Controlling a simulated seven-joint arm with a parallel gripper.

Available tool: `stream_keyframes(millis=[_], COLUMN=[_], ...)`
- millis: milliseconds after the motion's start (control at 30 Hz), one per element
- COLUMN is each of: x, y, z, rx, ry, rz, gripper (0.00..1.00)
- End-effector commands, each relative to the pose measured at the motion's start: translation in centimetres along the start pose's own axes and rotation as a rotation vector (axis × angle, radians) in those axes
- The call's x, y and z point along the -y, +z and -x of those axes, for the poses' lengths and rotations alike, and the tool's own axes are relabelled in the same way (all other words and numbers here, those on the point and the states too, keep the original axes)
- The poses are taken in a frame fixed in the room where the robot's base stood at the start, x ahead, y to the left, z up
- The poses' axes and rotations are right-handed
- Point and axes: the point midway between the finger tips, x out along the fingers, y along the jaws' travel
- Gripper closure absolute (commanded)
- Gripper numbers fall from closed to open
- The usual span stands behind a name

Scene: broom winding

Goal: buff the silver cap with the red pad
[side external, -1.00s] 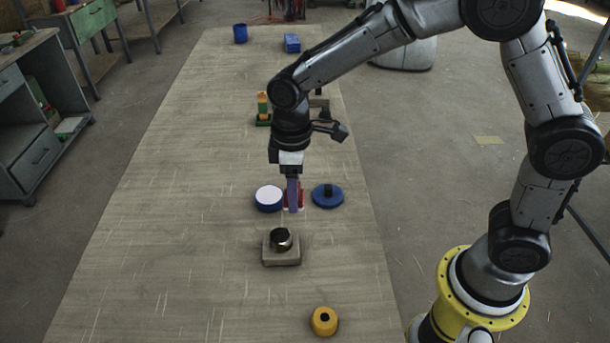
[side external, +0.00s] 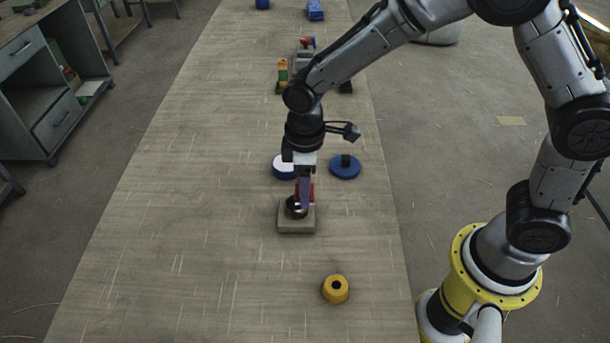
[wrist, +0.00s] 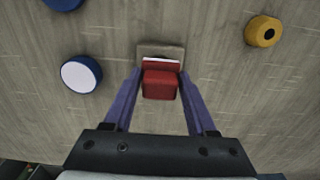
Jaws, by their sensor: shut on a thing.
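My gripper (side external: 304,197) points down with its purple fingers shut on the red pad (wrist: 160,86). In the side external view the pad is partly hidden behind the fingers, right at the silver cap (side external: 294,208). The cap is a dark, shiny round piece on a square grey-beige block (side external: 297,227). In the wrist view the pad lies over the near part of the block (wrist: 160,48) and hides most of the cap. I cannot tell whether the pad touches the cap.
A white-topped blue disc (side external: 283,168) and a blue disc with a dark knob (side external: 345,168) stand just behind. A yellow ring (side external: 336,290) lies in front. Coloured blocks (side external: 282,77) stand farther back. The table's left side is clear.

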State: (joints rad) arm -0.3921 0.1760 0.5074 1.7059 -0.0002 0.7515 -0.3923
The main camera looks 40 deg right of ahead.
Motion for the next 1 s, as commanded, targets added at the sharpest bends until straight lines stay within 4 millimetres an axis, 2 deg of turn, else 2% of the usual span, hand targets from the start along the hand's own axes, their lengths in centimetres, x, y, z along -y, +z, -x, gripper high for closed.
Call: stream_keyframes(millis=[167,200,567,1000], x=[0.0,0.0,0.0,0.0], y=[0.1,-0.6,-3.9,0.1], z=[-2.5,-2.1,-2.3,-2.3], rx=[0.005,-0.001,0.0,0.003], ry=[-0.002,0.0,0.0,-0.001], rz=[0.0,0.001,0.001,-0.001], gripper=[0.88,0.95,0.95,0.95])
